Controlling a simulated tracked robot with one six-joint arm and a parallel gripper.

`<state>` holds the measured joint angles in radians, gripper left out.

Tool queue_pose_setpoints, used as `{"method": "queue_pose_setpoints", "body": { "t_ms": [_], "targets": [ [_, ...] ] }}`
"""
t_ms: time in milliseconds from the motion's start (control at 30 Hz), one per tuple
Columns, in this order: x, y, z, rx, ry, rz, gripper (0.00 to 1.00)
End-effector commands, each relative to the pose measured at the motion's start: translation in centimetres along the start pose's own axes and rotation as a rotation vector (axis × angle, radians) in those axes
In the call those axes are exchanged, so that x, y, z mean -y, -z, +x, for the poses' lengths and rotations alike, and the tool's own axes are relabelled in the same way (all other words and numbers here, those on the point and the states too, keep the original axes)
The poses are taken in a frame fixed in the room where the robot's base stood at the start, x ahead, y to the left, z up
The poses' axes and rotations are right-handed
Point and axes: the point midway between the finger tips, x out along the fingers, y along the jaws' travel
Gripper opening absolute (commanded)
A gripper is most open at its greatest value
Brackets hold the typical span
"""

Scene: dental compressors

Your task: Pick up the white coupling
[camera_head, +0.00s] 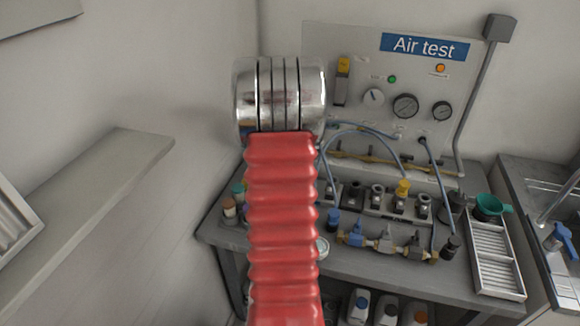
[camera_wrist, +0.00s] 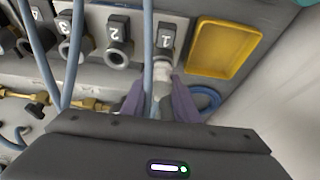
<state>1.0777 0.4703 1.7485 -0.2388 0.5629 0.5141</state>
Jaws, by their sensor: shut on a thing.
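In the wrist view, the two purple fingers of my gripper (camera_wrist: 158,92) stand on either side of a pale whitish coupling (camera_wrist: 162,76) and are shut on it. The coupling's upper end is at the dark socket (camera_wrist: 166,40) marked 1; I cannot tell whether it is seated or just touching. A blue-grey hose (camera_wrist: 148,40) crosses close to it, and the gripper body hides what lies below. In the head view, my red arm covers the gripper and the coupling.
More numbered sockets (camera_wrist: 118,38) line the rack beside socket 1. A yellow tray (camera_wrist: 222,47) lies close to the coupling. In the head view, the Air test panel (camera_head: 350,35) stands behind the bench, with hoses (camera_head: 372,128) and fittings in front. A slotted tray (camera_head: 496,262) is at the right.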

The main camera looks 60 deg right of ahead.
Motion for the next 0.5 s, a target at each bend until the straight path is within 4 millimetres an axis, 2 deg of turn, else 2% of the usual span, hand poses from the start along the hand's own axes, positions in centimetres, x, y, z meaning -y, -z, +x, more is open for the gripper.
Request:
{"method": "queue_pose_setpoints", "body": {
  "t_ms": [267, 500],
  "targets": [
    [0.0, 0.2, -0.4, -0.001, 0.000, 0.001, 0.04],
    [-0.1, 1.4, -3.1, -0.004, 0.000, 0.001, 0.04]
  ]
}}
